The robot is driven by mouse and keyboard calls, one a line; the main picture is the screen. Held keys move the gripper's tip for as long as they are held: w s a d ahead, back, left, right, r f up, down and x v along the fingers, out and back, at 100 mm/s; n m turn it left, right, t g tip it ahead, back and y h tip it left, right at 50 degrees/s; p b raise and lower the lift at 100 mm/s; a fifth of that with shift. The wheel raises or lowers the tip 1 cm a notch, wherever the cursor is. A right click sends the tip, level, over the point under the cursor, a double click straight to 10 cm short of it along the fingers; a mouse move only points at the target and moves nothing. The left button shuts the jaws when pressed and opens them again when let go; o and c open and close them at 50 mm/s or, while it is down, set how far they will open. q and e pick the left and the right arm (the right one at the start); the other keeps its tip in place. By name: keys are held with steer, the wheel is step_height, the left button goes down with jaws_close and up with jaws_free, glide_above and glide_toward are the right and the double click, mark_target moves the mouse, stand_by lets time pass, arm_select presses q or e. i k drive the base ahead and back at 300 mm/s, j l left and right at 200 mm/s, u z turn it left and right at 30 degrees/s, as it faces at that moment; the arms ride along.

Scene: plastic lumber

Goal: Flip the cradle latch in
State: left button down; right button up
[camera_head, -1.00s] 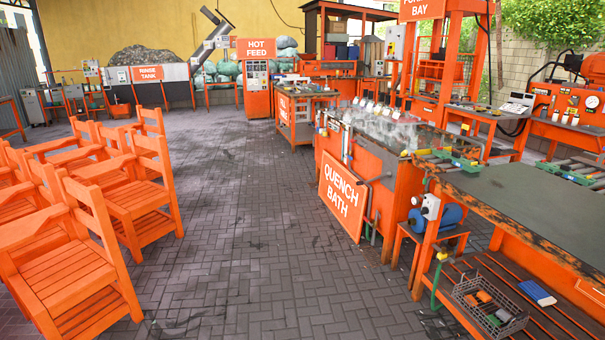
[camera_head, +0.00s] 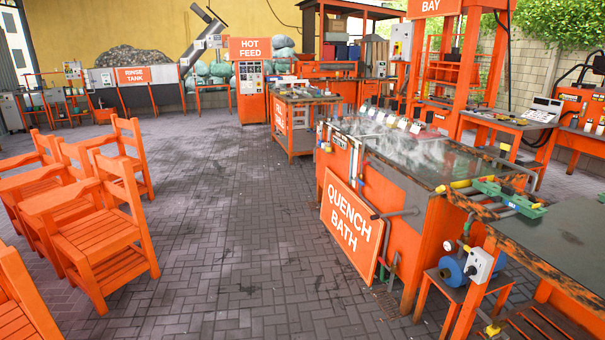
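Neither of my grippers shows in the head view. I cannot pick out a cradle latch with certainty. The orange quench bath (camera_head: 392,215) stands right of the middle, with steam over its open top and a "QUENCH BATH" sign (camera_head: 351,218) on its near side. A green fixture with grey bars and yellow ends (camera_head: 507,197) lies on the bench corner just right of the bath; whether it is the cradle is unclear.
Orange slatted chairs (camera_head: 103,243) stand at left. Open paved floor (camera_head: 230,220) runs between them and the bath. The hot feed cabinet (camera_head: 250,92) and rinse tank (camera_head: 136,94) stand behind.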

mark_target(380, 168)
steer(key=i, duration=1.5)
steer(key=i+z, duration=0.25)
steer(key=i, duration=0.15)
steer(key=i+j+z, duration=0.25)
steer(key=i, duration=0.15)
steer(key=i+j+z, duration=0.15)
steer(key=i+z, duration=0.15)
steer(key=i+j+z, duration=1.05)
steer(key=j, duration=0.25)
